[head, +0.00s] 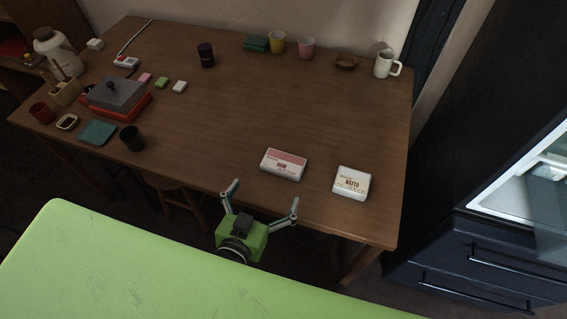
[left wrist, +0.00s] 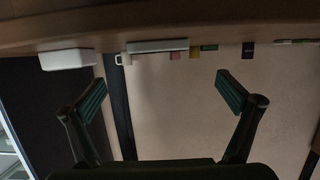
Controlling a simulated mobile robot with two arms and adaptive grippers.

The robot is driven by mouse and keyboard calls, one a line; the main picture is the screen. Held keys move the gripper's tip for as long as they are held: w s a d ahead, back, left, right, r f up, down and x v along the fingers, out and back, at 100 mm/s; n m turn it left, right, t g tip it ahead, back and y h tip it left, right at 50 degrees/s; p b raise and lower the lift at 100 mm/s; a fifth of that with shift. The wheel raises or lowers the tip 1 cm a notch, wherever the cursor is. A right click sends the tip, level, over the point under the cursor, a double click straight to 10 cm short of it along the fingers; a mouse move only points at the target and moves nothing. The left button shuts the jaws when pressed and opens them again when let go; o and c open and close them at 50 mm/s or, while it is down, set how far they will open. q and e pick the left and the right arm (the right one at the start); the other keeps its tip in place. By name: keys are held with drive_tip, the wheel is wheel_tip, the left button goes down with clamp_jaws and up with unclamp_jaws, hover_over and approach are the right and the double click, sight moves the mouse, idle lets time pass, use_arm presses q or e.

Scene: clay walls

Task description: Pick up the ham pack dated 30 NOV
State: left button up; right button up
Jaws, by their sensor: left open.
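The ham pack (head: 283,164), white with a pink band and the word HAM, lies flat near the table's front edge. Its date is too small to read. In the left wrist view, which looks upside down, the ham pack (left wrist: 158,46) shows edge-on at the top, between the fingers' directions. My left gripper (head: 265,194) is open and empty, just in front of the table edge, fingers pointing toward the ham pack without touching it. The left gripper's fingers (left wrist: 162,88) also show spread in the wrist view. My right gripper is not in view.
A white natto pack (head: 352,183) lies right of the ham. The wooden table (head: 235,125) is clear behind both packs. A black cup (head: 132,138) stands to the left; a white mug (head: 386,64) and other cups are at the back. A dark fridge (head: 480,180) stands right.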

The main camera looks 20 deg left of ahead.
sight(282, 165)
use_arm(q)
drive_tip(key=x, duration=0.8)
drive_tip(key=shift+d+r, duration=0.1)
drive_tip(key=shift+r, duration=0.05)
drive_tip(key=shift+f+p+x, duration=0.2)
drive_tip(key=shift+p+x, duration=0.2)
drive_tip(key=shift+x, duration=2.5)
drive_tip(key=shift+s+d, duration=0.1)
drive_tip(key=c, duration=1.1)
